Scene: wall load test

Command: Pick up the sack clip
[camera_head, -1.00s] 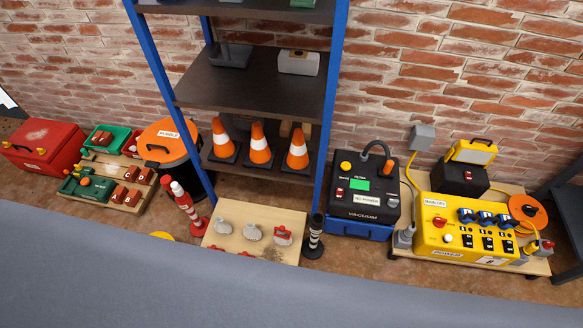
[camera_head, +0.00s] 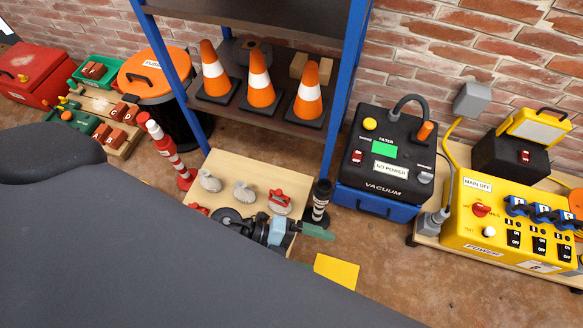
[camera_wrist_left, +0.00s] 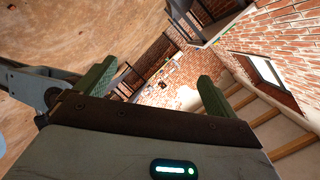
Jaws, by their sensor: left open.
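Small grey sack-like pieces (camera_head: 243,191) stand on a pale wooden board (camera_head: 235,165) in the head view. The rightmost one carries a red clip-like part (camera_head: 280,197). Another small red part (camera_head: 197,208) lies at the board's front left, partly hidden by my arm. I cannot tell for certain which red part is the sack clip. My left gripper (camera_head: 318,232) is over the board's front right corner, its green finger pointing right, apart from the red parts. In the left wrist view its two green fingers (camera_wrist_left: 155,82) are spread with nothing between them. No clip shows there.
A blue-posted shelf with orange cones (camera_head: 260,90) rises behind the board. A red-and-white post (camera_head: 168,150) stands left of it, a black-and-white post (camera_head: 319,203) right. A black-and-blue vacuum (camera_head: 380,165) and yellow power box (camera_head: 510,225) stand further right. A yellow sheet (camera_head: 336,271) lies in front.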

